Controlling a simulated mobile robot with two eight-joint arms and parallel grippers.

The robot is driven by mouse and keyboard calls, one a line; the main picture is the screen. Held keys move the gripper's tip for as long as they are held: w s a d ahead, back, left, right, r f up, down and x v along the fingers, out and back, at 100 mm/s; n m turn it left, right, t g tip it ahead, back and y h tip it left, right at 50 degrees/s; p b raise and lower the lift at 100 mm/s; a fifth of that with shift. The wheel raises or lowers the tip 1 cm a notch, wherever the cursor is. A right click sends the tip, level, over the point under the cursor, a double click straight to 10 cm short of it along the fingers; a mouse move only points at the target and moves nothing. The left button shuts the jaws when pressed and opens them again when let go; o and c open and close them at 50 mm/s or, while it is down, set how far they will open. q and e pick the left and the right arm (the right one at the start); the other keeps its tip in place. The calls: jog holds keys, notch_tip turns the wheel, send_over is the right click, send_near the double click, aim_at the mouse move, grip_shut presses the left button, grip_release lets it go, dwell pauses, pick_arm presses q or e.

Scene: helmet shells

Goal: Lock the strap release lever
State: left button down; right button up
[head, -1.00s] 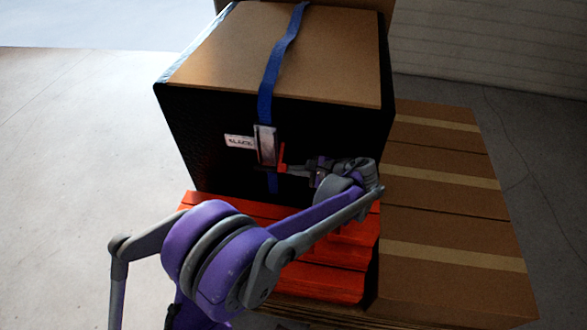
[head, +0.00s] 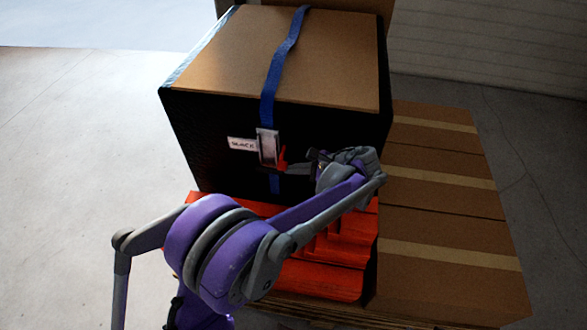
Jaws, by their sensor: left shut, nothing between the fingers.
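A blue strap (head: 278,72) runs over the top of the big box and down its black front. It passes through a silver buckle plate (head: 267,146) on that front. A small red lever (head: 282,158) sits at the lower right edge of the buckle. A white label (head: 242,144) left of the buckle seems to read "SLACK". My left gripper (head: 290,169) is shut and empty, its fingers pointing left at the red lever. I cannot tell whether the fingertips touch the lever. My right gripper is not in view.
The brown-topped black box (head: 210,135) stands on a red pallet-like base (head: 318,280). Brown taped cartons (head: 440,195) stand close on the right. The grey floor (head: 80,150) on the left is clear.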

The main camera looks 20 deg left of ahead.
pick_arm(q)
jog(key=shift+r, duration=0.15)
jog(key=shift+w+a+r+p, duration=0.1)
jog(key=shift+w+r+p, duration=0.05)
jog(key=shift+r+p, duration=0.45)
jog(key=shift+r, duration=0.15)
notch_tip(320, 180, down, 5)
jog(key=b, duration=0.3)
jog(key=w+d+r+p, duration=0.1)
jog(key=d+r+p, duration=0.1)
jog(key=d+r, duration=0.4)
jog(key=shift+w+d+r, duration=0.2)
jog(key=shift+w+d, duration=0.2)
jog(key=shift+d, duration=0.5)
